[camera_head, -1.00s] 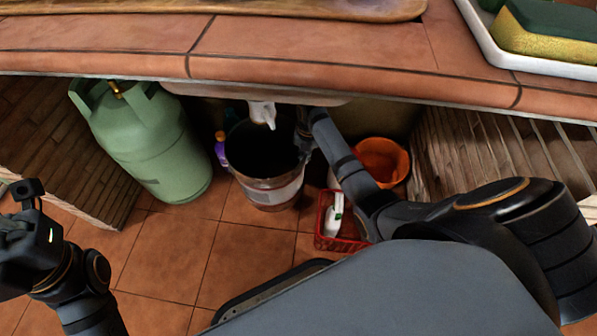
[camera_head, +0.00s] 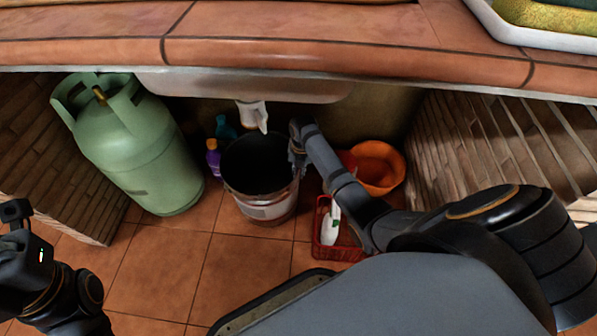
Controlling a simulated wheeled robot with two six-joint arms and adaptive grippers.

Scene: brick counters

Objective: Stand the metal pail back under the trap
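The metal pail (camera_head: 268,209) stands upright on the tiles under the counter, dark inside, with a pale band around its wall. The white trap (camera_head: 252,117) hangs from the sink's underside, above the pail's back rim in the picture. My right gripper (camera_head: 296,158) is at the pail's right rim, pointing down. Its fingers are small and dark against the pail, so I cannot tell whether they grip the rim. My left gripper (camera_head: 18,212) is at the far left edge, away from the pail; its fingertips are unclear.
A green gas cylinder (camera_head: 137,150) stands left of the pail, with a purple bottle (camera_head: 213,158) and a teal bottle (camera_head: 225,128) between. An orange bucket (camera_head: 378,168) and a red basket (camera_head: 328,252) holding a white bottle (camera_head: 330,225) are to the right. Brick walls flank both sides; front tiles are clear.

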